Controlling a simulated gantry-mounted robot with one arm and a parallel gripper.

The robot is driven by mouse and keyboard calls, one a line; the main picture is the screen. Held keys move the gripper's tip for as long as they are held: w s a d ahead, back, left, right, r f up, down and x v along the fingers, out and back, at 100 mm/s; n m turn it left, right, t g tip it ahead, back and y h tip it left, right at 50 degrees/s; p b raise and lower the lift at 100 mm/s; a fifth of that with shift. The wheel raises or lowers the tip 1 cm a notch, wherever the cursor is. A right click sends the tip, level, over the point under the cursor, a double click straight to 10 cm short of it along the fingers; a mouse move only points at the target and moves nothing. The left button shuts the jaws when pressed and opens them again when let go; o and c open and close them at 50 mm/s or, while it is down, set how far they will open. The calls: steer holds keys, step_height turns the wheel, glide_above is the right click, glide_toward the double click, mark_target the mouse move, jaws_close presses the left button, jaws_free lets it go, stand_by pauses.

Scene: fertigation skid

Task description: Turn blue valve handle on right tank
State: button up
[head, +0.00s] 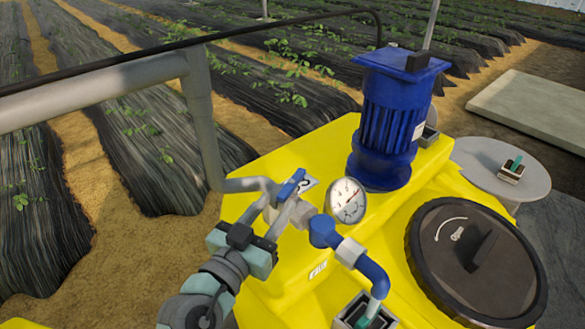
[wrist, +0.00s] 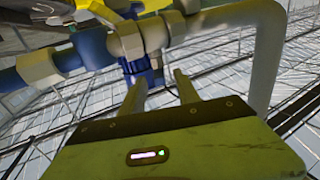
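The yellow tank (head: 285,265) fills the middle and lower right of the head view. The blue valve handle (head: 291,184) sits on grey pipework at the tank's near left corner, tilted up to the right. My gripper (head: 269,207) reaches up to this pipework from the lower left, its fingers just below the handle. In the wrist view my gripper (wrist: 160,80) has its two fingers apart with a gap between them. A blue part (wrist: 141,66), probably the handle, shows just beyond the left fingertip, partly hidden by the pipe. I cannot tell whether the fingers touch it.
A round pressure gauge (head: 347,200) and a blue pipe elbow (head: 372,275) stand close to the right of the valve. A blue motor (head: 388,120) and a black round lid (head: 477,262) are on the tank. A grey rail (head: 95,93) crosses the upper left.

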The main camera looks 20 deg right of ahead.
mark_target(296, 181)
steer(key=p+x, duration=0.3)
steer(key=x, duration=0.5)
steer(key=shift+d+r, duration=0.1)
steer(key=shift+d, duration=0.2)
steer(key=shift+w+d, duration=0.2)
steer(key=shift+w, duration=0.1)
jaws_close()
